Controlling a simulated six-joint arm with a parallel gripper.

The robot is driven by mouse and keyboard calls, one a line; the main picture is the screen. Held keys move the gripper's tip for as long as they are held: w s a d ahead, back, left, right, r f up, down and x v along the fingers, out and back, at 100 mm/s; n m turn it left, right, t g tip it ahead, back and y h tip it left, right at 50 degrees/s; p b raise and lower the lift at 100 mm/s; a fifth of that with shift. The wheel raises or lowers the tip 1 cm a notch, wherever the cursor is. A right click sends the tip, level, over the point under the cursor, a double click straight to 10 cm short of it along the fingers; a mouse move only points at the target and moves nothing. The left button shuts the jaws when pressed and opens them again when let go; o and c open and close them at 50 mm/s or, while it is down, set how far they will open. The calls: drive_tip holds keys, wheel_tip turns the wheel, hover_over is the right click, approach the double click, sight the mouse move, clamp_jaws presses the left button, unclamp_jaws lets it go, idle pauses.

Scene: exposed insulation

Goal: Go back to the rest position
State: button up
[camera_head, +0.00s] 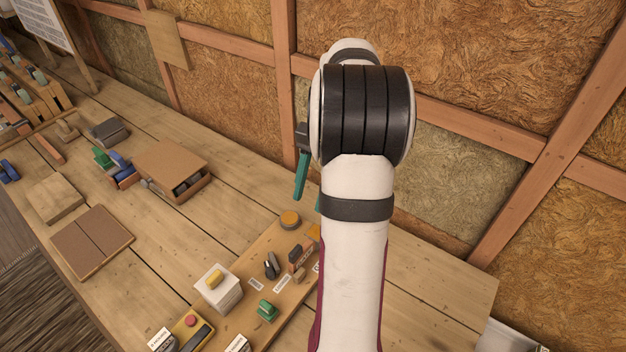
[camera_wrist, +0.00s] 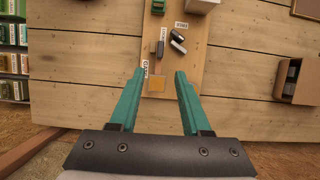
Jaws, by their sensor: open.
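My gripper (camera_wrist: 157,95) has two teal fingers spread apart with nothing between them. In the head view one teal finger (camera_head: 301,176) shows left of my white arm, above the table; the other is mostly hidden behind the arm. My arm rises in front of the wall.
A cardboard box (camera_head: 171,167) stands on the table's left. The insulated wall (camera_head: 468,52) runs close behind my arm.

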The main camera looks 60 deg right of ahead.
drive_tip(key=v, duration=0.3)
drive_tip(key=s+a+r+n+h, duration=0.1)
drive_tip(key=a+n, duration=0.3)
drive_tip(key=a, duration=0.9)
drive_tip(key=s+a+r+n+h, duration=0.15)
drive_tip(key=a+n, duration=0.25)
drive_tip(key=a, duration=0.8)
drive_tip(key=s+a+f+n, duration=0.4)
drive_tip(key=s+a+f, duration=0.1)
drive_tip(key=s+a, duration=0.1)
drive_tip(key=shift+s+a, duration=0.3)
drive_tip(key=shift+s, duration=0.5)
